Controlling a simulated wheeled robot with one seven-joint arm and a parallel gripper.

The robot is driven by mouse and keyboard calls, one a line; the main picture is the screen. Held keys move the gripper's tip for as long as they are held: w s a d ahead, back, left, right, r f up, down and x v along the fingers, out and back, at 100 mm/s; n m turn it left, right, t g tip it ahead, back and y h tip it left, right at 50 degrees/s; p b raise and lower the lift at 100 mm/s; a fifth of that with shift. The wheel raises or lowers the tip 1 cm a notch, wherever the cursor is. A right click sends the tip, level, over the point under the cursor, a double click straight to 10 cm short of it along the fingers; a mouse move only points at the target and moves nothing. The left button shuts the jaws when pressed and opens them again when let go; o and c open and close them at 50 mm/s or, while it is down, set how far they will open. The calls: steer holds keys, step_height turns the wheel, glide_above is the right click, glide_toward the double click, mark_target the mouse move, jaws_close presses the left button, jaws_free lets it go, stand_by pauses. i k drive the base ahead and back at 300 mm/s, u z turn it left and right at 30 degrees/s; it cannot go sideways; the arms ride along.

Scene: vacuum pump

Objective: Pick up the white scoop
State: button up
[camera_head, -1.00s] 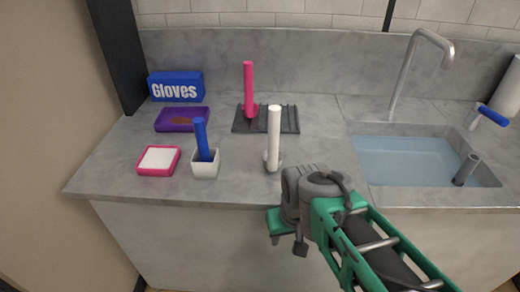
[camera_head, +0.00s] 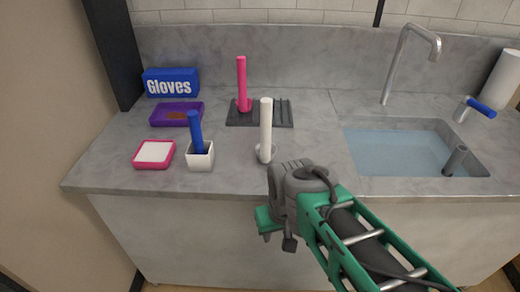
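The white scoop (camera_head: 266,128) stands upright on the grey counter near its front edge, its long handle pointing up and its round end at the counter. My gripper (camera_head: 267,222) hangs in front of the counter's front edge, below the white scoop in the picture and apart from it. Its green fingers are partly hidden by the grey wrist, so I cannot tell whether they are open or shut. I see nothing held in it.
Behind stands a pink-handled tool (camera_head: 242,85) at a dark rack (camera_head: 283,112). To the left are a blue-handled tool (camera_head: 196,130) in a white cup (camera_head: 200,161), a pink tray (camera_head: 139,163), a purple tray (camera_head: 160,118) and a gloves box (camera_head: 172,92). A sink (camera_head: 480,170) lies right.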

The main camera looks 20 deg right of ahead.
mark_target(265, 151)
steer(key=u, duration=0.7)
steer(key=k, duration=0.6)
steer(key=u, duration=0.5)
steer(key=i, duration=0.25)
steer(key=z, duration=0.05)
